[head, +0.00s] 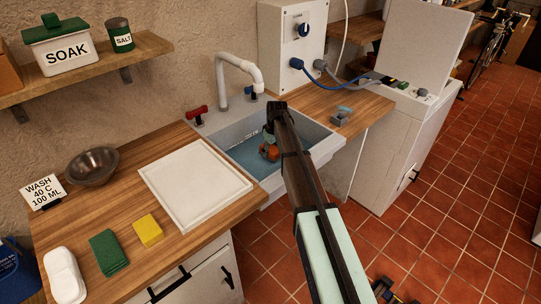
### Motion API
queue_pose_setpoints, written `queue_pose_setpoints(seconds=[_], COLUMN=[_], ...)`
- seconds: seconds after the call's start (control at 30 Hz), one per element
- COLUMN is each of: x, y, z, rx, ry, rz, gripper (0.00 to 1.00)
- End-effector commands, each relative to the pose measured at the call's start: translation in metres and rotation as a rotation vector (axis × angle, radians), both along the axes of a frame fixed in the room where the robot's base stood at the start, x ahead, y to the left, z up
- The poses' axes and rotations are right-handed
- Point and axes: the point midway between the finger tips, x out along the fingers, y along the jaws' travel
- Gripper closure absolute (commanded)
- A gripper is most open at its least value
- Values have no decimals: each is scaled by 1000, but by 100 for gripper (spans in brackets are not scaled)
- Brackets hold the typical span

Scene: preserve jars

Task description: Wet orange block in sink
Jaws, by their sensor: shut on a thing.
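The sink (241,138) is a grey basin set in the wooden counter, with bluish water (226,166) in it. My arm reaches over the basin from the lower right. My gripper (268,148) is down inside the basin, partly hidden by my arm. It is shut on the orange block (270,153), of which only a small part shows. The block is low in the basin, at or near the water. I cannot tell how deep it sits in the water.
A white tray (195,183) lies left of the sink. A metal bowl (92,166) and a WASH card (43,191) stand behind. The white faucet (240,65) rises behind the basin.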

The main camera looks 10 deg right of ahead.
Motion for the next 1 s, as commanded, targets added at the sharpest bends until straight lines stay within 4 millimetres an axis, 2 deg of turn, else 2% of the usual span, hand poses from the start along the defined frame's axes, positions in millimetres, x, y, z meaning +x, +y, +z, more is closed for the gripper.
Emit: queue_pose_setpoints(seconds=[0.03,1.0], x=[0,0], y=[0,0], z=[8,95], rx=[1,0], ry=[-1,-1], rz=[0,0], gripper=[84,84])
